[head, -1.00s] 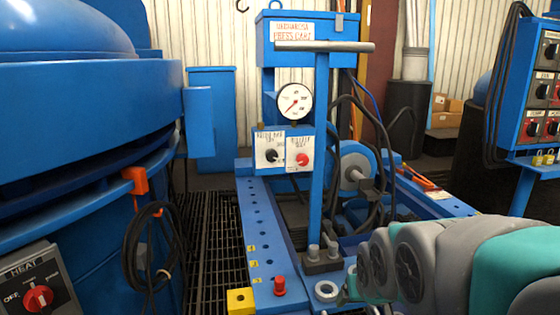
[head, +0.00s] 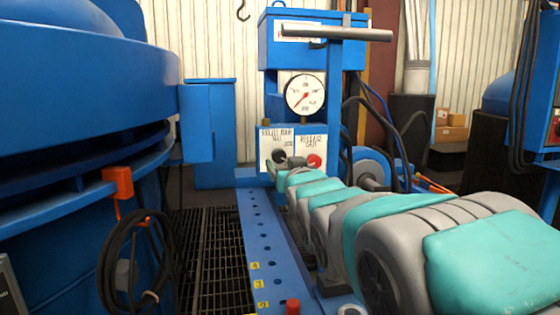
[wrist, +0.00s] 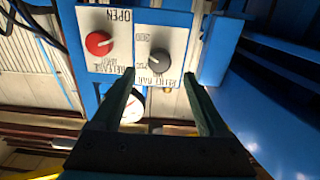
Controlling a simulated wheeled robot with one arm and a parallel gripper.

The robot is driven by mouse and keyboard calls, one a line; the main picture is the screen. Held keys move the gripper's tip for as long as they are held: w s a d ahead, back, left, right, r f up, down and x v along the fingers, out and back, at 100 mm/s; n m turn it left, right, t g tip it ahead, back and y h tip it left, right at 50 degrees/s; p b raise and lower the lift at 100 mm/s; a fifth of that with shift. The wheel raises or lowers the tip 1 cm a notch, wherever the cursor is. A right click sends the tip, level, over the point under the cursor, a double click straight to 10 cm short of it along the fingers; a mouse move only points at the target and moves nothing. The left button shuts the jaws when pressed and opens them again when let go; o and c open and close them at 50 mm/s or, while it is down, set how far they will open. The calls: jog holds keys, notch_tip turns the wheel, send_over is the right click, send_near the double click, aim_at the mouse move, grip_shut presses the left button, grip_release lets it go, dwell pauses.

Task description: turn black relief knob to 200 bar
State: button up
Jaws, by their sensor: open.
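The black relief knob (head: 279,156) sits on a white labelled plate at the front of the blue press cart. It also shows in the wrist view (wrist: 160,61), where the picture is upside down and number marks are printed around the knob. The knob's exact setting is too small to read. My gripper (wrist: 161,76) is open, with one finger on each side of the knob in that view. Whether the fingers touch it, I cannot tell. In the head view my gripper (head: 285,165) is just below the knob and partly hidden by my arm.
A red release knob (head: 314,160) is right beside the black knob; it also shows in the wrist view (wrist: 99,43). A round gauge (head: 305,94) is above both. A blue post with a grey T-bar (head: 350,34) stands close to my arm. A blue furnace (head: 70,110) fills the left.

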aim_at(280, 158)
jog(key=x, duration=0.5)
jog(key=shift+w+f, duration=0.2)
jog(key=shift+w+a+r, duration=0.15)
jog(key=shift+w, duration=0.25)
grip_shut()
